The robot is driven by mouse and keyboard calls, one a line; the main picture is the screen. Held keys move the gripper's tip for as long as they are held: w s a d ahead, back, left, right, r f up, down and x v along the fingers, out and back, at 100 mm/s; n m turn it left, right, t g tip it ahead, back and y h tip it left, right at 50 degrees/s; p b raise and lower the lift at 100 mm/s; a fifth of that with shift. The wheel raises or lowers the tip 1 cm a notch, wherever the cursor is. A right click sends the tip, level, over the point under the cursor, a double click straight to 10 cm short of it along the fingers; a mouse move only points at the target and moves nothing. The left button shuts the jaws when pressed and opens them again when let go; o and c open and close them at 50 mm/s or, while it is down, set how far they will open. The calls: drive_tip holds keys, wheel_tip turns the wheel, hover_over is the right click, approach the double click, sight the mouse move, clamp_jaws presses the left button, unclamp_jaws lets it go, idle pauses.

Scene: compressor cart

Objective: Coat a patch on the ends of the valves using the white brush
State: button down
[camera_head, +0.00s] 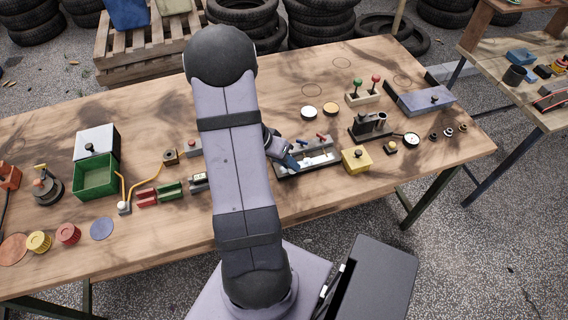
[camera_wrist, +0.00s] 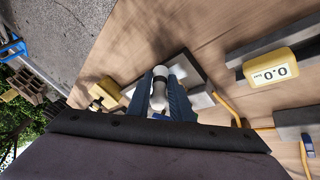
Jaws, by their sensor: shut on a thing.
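My gripper (camera_head: 291,160) is low over the table, partly hidden by my arm, at the left end of a dark block with pale strips (camera_head: 322,161). A red and a blue lever (camera_head: 303,141) stand behind it; these look like the valves, but their ends are too small to make out. In the wrist view my gripper's blue fingers (camera_wrist: 161,100) are closed around a white, round-ended piece (camera_wrist: 160,73), which looks like the white brush's handle. The brush's tip is hidden, so I cannot tell whether it touches anything.
A yellow box (camera_head: 355,159) stands just right of the block. A black holder (camera_head: 371,125) and a round gauge (camera_head: 411,139) are further right. A green bin (camera_head: 95,178) is at the left. The table's front strip is mostly bare right of my arm.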

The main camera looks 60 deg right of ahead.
drive_tip(key=shift+s+d+f, duration=0.1)
drive_tip(key=shift+s+d, duration=0.45)
drive_tip(key=shift+d, duration=0.05)
drive_tip(key=r, duration=0.2)
drive_tip(key=shift+d+r+p, duration=0.2)
drive_tip(key=shift+r+p, duration=0.1)
drive_tip(key=shift+s+a+r+p, duration=0.15)
drive_tip(key=shift+r+p, duration=0.3)
drive_tip(key=shift+r, duration=0.25)
drive_tip(key=shift+r+p, duration=1.2)
drive_tip(key=shift+r, duration=0.95)
